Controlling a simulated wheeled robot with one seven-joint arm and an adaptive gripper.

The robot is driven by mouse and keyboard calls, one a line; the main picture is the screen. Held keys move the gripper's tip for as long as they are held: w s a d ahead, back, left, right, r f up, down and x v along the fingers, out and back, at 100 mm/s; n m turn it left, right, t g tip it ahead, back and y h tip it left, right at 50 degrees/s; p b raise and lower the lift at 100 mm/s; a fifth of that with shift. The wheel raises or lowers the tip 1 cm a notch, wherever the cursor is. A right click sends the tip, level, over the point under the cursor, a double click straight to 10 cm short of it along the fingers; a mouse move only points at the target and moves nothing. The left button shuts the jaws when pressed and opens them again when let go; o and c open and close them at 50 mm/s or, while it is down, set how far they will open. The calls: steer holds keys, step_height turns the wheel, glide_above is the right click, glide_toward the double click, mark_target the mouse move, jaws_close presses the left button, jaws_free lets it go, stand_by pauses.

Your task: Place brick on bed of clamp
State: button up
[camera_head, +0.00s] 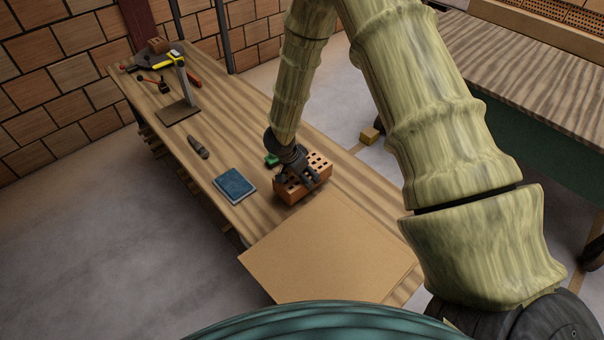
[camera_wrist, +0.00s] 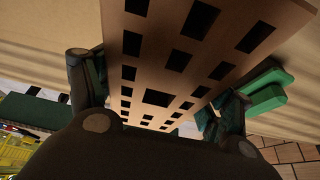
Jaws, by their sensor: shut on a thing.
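A perforated orange-brown brick (camera_head: 315,177) is at the middle of the wooden workbench, beside a flat tan board. My gripper (camera_head: 297,172) is over it and shut on it. In the wrist view the brick (camera_wrist: 172,80) fills the middle, its holes facing the camera, with a dark finger of my gripper (camera_wrist: 160,98) on each side. I cannot tell whether the brick touches the bench. A flat plate with an upright post (camera_head: 180,108) stands farther along the bench; it may be the clamp, but I cannot tell for sure.
A blue book (camera_head: 234,186) and a dark hand tool (camera_head: 198,147) lie left of the brick. A green object (camera_head: 271,159) is close beside my gripper. The tan board (camera_head: 325,250) covers the near bench. Yellow and red-handled tools (camera_head: 168,61) lie at the far end.

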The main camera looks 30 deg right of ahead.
steer(key=shift+f+p, duration=0.55)
steer(key=shift+f, duration=0.95)
steer(key=o, duration=1.5)
steer(key=shift+f, duration=0.15)
steer(key=o, duration=0.3)
